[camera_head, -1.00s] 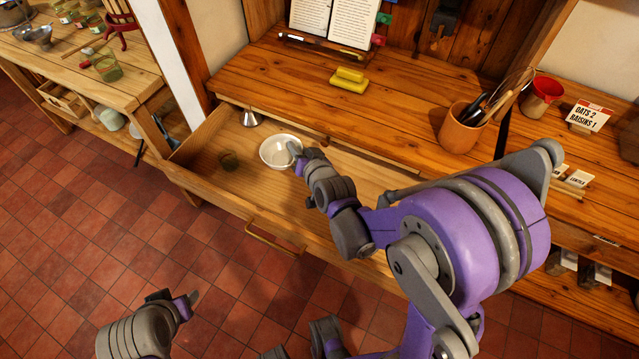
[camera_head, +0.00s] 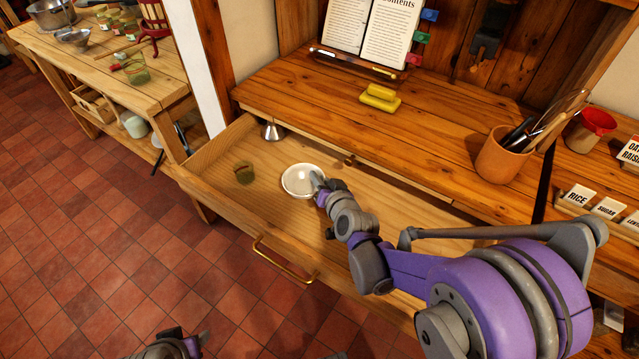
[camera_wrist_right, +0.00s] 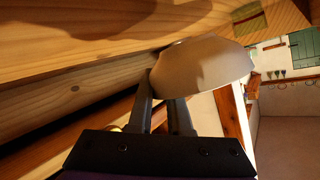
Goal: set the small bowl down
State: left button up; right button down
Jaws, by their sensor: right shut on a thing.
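The small bowl (camera_head: 300,181) is white and round, and shows in the head view over the open wooden drawer (camera_head: 272,212). My right gripper (camera_head: 319,181) is shut on the bowl's right rim. In the right wrist view the bowl (camera_wrist_right: 205,66) sits at the tips of the gripper's two fingers (camera_wrist_right: 165,100). I cannot tell whether the bowl's base touches the drawer floor. My left gripper (camera_head: 197,343) shows only in part at the bottom edge of the head view, and its jaws are not clear.
The worktop above holds a yellow block (camera_head: 380,98), an open book (camera_head: 371,32) and a utensil pot (camera_head: 502,155). The drawer's front has a brass handle (camera_head: 283,262).

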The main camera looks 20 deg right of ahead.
jog(key=shift+f, duration=0.8)
jog(key=shift+f, duration=0.1)
jog(key=shift+f+b, duration=0.55)
jog(key=c, duration=0.8)
grip_release()
jog(key=shift+c, duration=0.2)
jog(key=shift+r, duration=0.15)
